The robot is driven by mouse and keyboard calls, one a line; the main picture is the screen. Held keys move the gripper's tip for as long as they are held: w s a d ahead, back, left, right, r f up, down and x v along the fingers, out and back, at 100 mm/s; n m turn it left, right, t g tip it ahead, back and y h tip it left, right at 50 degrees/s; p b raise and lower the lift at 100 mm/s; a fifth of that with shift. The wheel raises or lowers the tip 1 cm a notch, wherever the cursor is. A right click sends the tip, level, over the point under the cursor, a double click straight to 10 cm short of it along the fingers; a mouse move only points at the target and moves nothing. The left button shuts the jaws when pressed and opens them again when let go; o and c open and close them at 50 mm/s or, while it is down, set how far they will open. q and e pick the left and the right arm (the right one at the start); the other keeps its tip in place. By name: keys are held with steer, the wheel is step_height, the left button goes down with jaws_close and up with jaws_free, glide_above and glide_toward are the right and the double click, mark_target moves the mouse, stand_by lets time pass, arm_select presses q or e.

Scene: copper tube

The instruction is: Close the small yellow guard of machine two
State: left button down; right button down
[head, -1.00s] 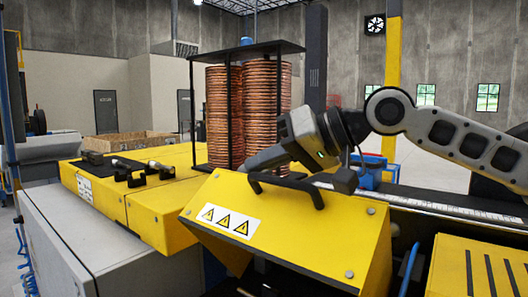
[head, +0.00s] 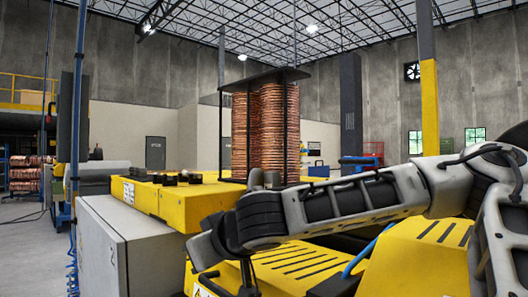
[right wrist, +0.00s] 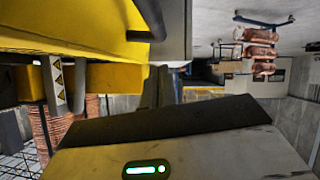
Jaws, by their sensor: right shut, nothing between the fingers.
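A yellow guard (head: 192,277) with a black handle and a warning label shows at the bottom edge of the head view, mostly cut off and partly hidden by my right arm. I cannot tell how far it is open. In the right wrist view, a yellow panel (right wrist: 70,28) fills the upper left, with a black bar at its right end and a warning-triangle label (right wrist: 57,84) below. My right gripper (right wrist: 158,88) is dark and shut on nothing, close to the yellow parts. Its tips are hard to make out, and contact cannot be told. My left gripper is not in view.
Slotted yellow covers (head: 432,235) lie under and beside my right arm. A rack of copper coils (head: 265,130) stands behind on the yellow machine. A grey cabinet (head: 108,235) stands at the left, with open floor beyond it.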

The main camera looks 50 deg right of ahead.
mark_target(202, 280)
arm_select(q)
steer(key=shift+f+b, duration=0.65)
steer(key=shift+b, duration=0.3)
arm_select(e)
steer(key=shift+w+a+f+n+h, duration=0.1)
steer(key=shift+a+f+n+h, duration=0.05)
steer(key=shift+f, duration=0.65)
steer(key=shift+w+a+f+n+h, duration=0.1)
steer(key=shift+f+n+h, duration=0.05)
steer(key=shift+f, duration=0.6)
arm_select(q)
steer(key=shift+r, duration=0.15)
arm_select(e)
steer(key=shift+r, duration=0.1)
